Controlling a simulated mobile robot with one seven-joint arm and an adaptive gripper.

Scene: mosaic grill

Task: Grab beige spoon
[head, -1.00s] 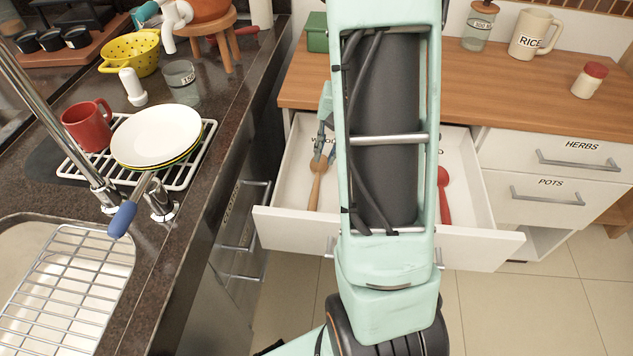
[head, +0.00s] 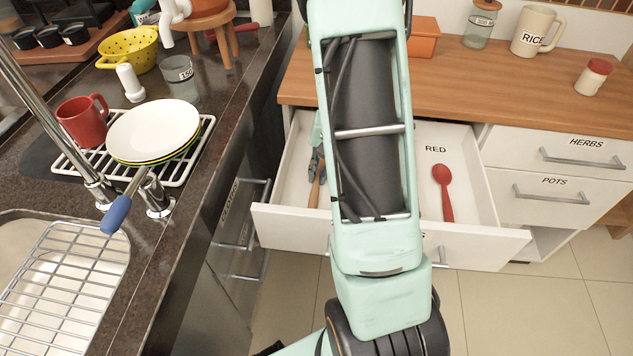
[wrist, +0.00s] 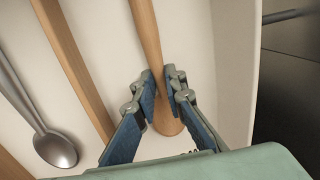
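The beige spoon (wrist: 148,35) is the wooden one lying in the open drawer. Its handle runs up the wrist view and its rounded end lies between my fingers. My gripper (wrist: 162,82) is drawn in narrowly around the neck of the spoon, one fingertip on each side with no clear gap. The spoon seems to lie on the drawer floor; I see no lift. In the head view part of the spoon (head: 314,192) shows below my gripper (head: 316,165), and my arm hides much of the drawer's middle.
The drawer (head: 470,190) also holds a red spoon (head: 444,190). In the wrist view a wooden handle (wrist: 78,70) and a metal spoon (wrist: 54,148) lie left of my gripper. The drawer wall (wrist: 237,70) is to the right. The wooden counter (head: 480,85) is above.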

